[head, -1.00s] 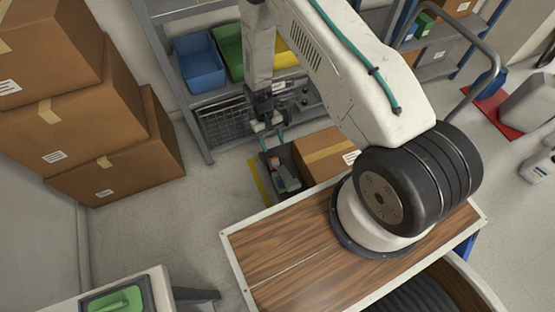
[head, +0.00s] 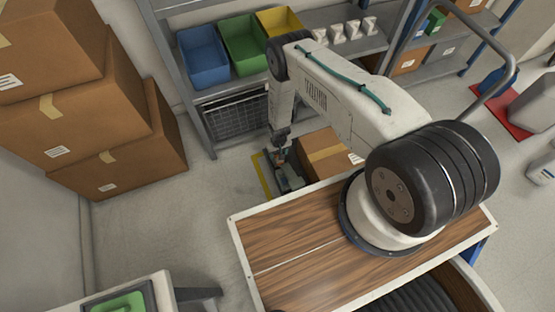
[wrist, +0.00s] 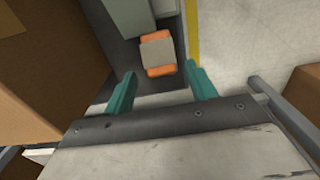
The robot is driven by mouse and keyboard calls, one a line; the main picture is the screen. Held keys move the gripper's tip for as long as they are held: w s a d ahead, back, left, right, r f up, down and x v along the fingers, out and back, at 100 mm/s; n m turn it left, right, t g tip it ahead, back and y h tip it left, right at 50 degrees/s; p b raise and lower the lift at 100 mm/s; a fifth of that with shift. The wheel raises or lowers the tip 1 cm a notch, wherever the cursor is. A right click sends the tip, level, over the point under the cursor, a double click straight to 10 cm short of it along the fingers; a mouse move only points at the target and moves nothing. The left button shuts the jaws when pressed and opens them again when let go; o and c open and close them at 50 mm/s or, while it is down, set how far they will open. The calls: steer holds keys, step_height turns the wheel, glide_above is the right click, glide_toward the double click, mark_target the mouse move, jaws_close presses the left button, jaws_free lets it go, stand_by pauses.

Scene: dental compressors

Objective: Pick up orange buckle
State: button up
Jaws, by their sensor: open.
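The orange buckle (wrist: 160,71) shows in the wrist view as two orange ends on either side of a grey middle piece. It lies in a dark grey tray or bin (wrist: 85,62) on the floor, just beyond my fingertips. My gripper (wrist: 160,85) is open, its two teal fingers apart with nothing between them. In the head view my gripper (head: 281,160) reaches down over the same dark container (head: 291,185). The buckle cannot be made out there, hidden by the gripper and too small.
A grey box-shaped item (wrist: 126,18) lies beside the buckle. A cardboard box (head: 328,155) stands right of the container. A yellow floor line (head: 262,176) runs along its left. A shelf with blue (head: 202,58), green and yellow bins stands behind.

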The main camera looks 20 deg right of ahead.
steer(key=f, duration=0.3)
steer(key=shift+s+a+f, duration=0.15)
steer(key=shift+s+f, duration=0.2)
steer(key=shift+f, duration=0.75)
steer(key=c, duration=1.2)
steer(key=shift+r, duration=0.1)
